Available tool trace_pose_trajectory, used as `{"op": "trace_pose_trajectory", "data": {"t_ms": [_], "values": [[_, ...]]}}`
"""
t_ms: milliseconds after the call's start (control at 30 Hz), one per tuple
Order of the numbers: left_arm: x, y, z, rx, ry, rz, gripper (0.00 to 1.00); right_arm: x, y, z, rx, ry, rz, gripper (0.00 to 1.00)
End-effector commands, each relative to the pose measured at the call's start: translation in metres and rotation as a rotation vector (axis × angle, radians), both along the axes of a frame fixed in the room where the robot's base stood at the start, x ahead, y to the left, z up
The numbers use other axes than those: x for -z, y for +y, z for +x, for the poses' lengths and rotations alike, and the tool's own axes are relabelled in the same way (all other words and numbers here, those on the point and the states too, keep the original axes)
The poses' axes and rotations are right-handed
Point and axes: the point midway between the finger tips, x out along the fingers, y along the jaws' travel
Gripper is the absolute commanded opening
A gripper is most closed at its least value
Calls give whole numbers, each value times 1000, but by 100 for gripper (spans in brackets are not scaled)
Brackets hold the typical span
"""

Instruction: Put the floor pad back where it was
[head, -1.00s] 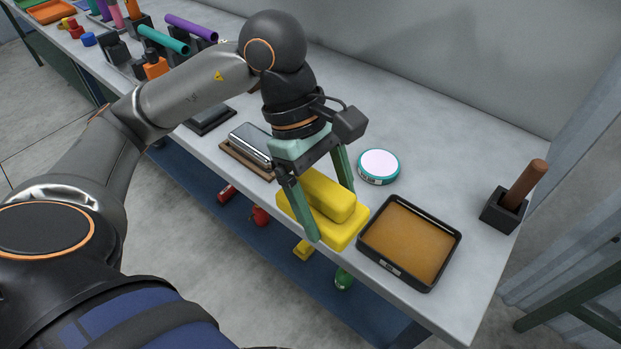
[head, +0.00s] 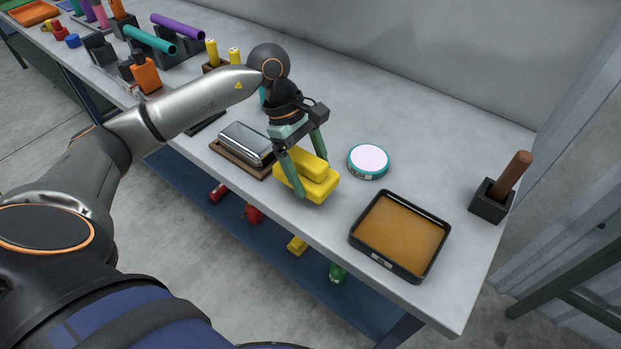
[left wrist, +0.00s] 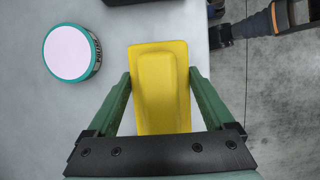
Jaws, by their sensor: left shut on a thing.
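The floor pad (head: 322,188) is a yellow slab with a raised yellow block along its top. In the head view it is at the bench's front edge, between a shiny metal block and a round tin. My left gripper (head: 311,176) is shut on it, one green finger on each side of the raised block. The left wrist view also shows the pad (left wrist: 160,90) between the green fingers. The pad looks level and low over the bench; I cannot tell whether it touches.
The shiny metal block (head: 247,143) on a brown base is left of the pad. The round tin (head: 368,160) and a black tray (head: 356,236) of tan material are to the right. A black holder (head: 490,203) with a brown rod stands further right. The bench behind the tin is clear.

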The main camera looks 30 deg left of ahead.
Motion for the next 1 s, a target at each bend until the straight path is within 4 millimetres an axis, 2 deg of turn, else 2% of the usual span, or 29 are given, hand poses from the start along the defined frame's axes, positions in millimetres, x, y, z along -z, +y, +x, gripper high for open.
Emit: {"op": "trace_pose_trajectory", "data": {"t_ms": [100, 200, 567, 600, 700, 1000], "values": [[18, -1, -2, 0, 5, -1, 42, -5, -1, 0, 1, -2, 0, 100], [28, -1, -1, -1, 4, -2, 42, -6, -1, 0, 3, -4, 0, 100], [34, -1, -1, 0, 0, -1, 42, 2, -1, -1, 4, 0, -1, 100], [32, -1, -1, -1, 0, -1, 91, -1, -1, -1, 3, 2, -1, 100], [32, -1, -1, -1, 0, -1, 100, -1, -1, -1, 3, 2, 0, 100], [28, -1, -1, -1, 0, -1, 100, -6, 0, -1, 3, 1, 1, 100]]}}
